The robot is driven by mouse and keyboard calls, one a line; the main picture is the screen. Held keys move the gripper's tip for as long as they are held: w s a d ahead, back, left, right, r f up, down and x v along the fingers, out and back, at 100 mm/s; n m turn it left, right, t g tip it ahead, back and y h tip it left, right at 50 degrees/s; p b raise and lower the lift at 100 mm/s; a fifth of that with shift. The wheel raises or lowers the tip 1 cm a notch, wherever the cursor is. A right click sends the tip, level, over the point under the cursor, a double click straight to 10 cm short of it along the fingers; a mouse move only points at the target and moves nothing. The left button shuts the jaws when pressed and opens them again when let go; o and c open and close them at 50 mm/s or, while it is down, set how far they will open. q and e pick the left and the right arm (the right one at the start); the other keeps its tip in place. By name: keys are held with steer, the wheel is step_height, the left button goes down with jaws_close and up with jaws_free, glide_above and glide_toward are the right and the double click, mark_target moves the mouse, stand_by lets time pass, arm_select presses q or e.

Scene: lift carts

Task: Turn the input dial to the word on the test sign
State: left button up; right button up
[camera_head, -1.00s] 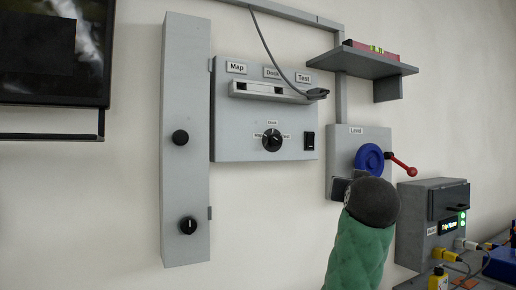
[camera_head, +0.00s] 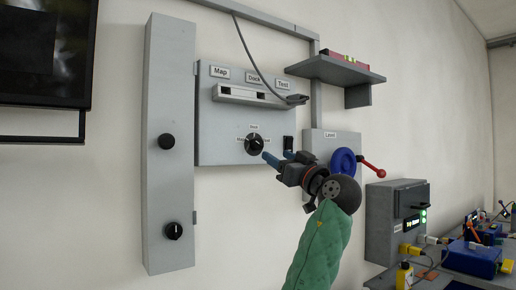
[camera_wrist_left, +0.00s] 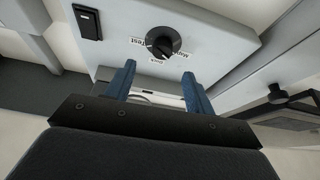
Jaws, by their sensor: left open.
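The input dial (camera_head: 254,144) is a round black knob on a grey wall panel, with small word labels around it. In the left wrist view the dial (camera_wrist_left: 162,42) shows upside down, with Test on its left, Dock below and Map on the right. I cannot tell for sure where its pointer stands. The Test sign (camera_head: 283,86) is at the right of the row above, after the Map sign (camera_head: 220,71) and Dock sign (camera_head: 253,77). My left gripper (camera_head: 279,157) is open and empty, just right of and below the dial, apart from it. My right gripper is out of view.
A black rocker switch (camera_head: 288,143) is right of the dial. A cable plug (camera_head: 297,99) hangs near the slotted bar (camera_head: 250,96). The Level box carries a blue wheel (camera_head: 343,161) and red-knobbed lever (camera_head: 374,169). A tall grey column (camera_head: 170,200) with two knobs stands left.

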mark_target(260, 146)
arm_select(q)
steer(key=p+x, duration=0.2)
steer(key=x, duration=0.4)
steer(key=shift+w+a, duration=0.1)
steer(key=shift+a, duration=0.1)
steer(key=shift+x, duration=0.85)
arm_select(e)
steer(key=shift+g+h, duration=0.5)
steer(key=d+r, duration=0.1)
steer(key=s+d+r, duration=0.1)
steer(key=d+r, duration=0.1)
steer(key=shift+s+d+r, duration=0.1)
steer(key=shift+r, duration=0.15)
arm_select(q)
steer(key=shift+h, duration=0.3)
steer(key=c, duration=1)
